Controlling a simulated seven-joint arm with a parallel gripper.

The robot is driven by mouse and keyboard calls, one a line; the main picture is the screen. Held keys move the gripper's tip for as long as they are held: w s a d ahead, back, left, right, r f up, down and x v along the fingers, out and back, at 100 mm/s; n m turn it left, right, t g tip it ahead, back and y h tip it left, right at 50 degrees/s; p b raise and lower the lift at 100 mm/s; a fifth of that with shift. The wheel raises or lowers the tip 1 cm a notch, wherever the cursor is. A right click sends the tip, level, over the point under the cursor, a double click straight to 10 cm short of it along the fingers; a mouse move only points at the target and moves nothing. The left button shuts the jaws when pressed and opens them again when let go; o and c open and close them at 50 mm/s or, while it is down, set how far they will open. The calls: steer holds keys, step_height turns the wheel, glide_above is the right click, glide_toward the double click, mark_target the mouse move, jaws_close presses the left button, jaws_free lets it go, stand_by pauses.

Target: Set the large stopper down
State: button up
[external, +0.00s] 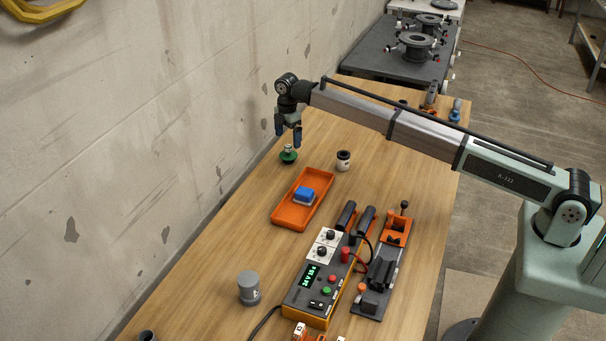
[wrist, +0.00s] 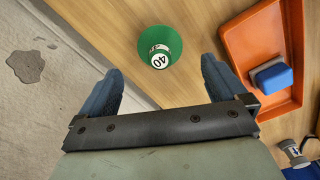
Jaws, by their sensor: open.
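A green stopper (external: 288,156) with a pale top stands on the wooden table near the wall, left of the orange tray. In the wrist view the green stopper (wrist: 150,38) shows a white label reading 40. My gripper (external: 288,134) is directly above it in the external view, with its blue fingers apart. In the wrist view my gripper (wrist: 161,70) is open and empty, and the stopper lies just beyond the fingertips, apart from both fingers. I cannot tell the exact height of the fingers above it.
The orange tray (external: 279,219) holds a blue block (external: 304,196). A small white-and-black cylinder (external: 343,161) stands behind the tray. A control box (external: 317,283) and a grey cylinder (external: 249,288) are nearer the camera. The concrete wall (external: 150,110) borders the table on the left.

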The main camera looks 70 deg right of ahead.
mark_target(288, 146)
steer(key=shift+r, duration=2.1)
